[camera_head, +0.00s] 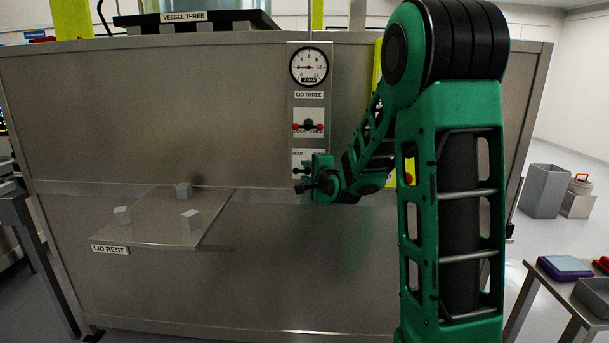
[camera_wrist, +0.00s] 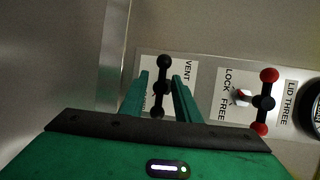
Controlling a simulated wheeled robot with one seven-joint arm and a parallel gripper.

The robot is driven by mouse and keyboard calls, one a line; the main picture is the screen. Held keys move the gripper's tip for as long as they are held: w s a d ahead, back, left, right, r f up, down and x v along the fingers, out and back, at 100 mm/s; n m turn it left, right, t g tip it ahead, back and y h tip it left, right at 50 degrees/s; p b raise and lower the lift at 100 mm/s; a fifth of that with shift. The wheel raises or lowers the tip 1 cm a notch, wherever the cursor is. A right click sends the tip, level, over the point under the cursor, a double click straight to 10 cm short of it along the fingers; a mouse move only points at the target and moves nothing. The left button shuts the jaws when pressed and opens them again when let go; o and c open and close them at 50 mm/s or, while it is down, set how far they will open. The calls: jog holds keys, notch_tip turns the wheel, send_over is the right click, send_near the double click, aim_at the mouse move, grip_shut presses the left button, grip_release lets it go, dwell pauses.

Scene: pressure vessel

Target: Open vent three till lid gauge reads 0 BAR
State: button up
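The lid three gauge (camera_head: 309,66) is a round white dial at the top of a panel on the vessel's front. Its needle points left and its small display appears to read 2 BAR. Below it is the lock handle (camera_head: 308,126) with red end knobs, also in the wrist view (camera_wrist: 264,102). The black vent handle (camera_wrist: 160,88) sits on its VENT plate at the panel's bottom. My gripper (camera_wrist: 160,76) has its fingers apart, one on each side of the vent handle, with gaps visible. In the head view my gripper (camera_head: 305,178) covers part of the vent plate (camera_head: 302,158).
A lid rest shelf (camera_head: 150,228) with small grey blocks juts out at the left. The vessel three lid (camera_head: 200,22) is on top. A side table (camera_head: 540,272) with a tray (camera_head: 594,297) stands at the right, and a grey bin (camera_head: 542,190) stands behind.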

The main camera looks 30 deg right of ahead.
jog(key=shift+f, duration=0.15)
grip_shut()
jog(key=shift+s+f+n+g, duration=0.1)
jog(key=shift+n+g, duration=0.2)
jog(key=shift+n, duration=0.4)
jog(key=n+g+h, duration=0.2)
jog(key=n, duration=0.2)
jog(key=shift+g, duration=0.4)
jog(key=n+g+h, duration=0.2)
jog(key=n+h, duration=0.1)
jog(key=n, duration=0.1)
jog(key=shift+d+n, duration=0.15)
jog(key=shift+n, duration=0.15)
jog(key=shift+d+n+g+h, duration=0.1)
jog(key=shift+n+g+h, duration=0.4)
jog(key=shift+n+h, duration=0.25)
jog(key=shift+r+n, duration=0.2)
jog(key=shift+n, duration=0.05)
jog(key=shift+r+h, duration=0.1)
jog(key=shift+h, duration=0.15)
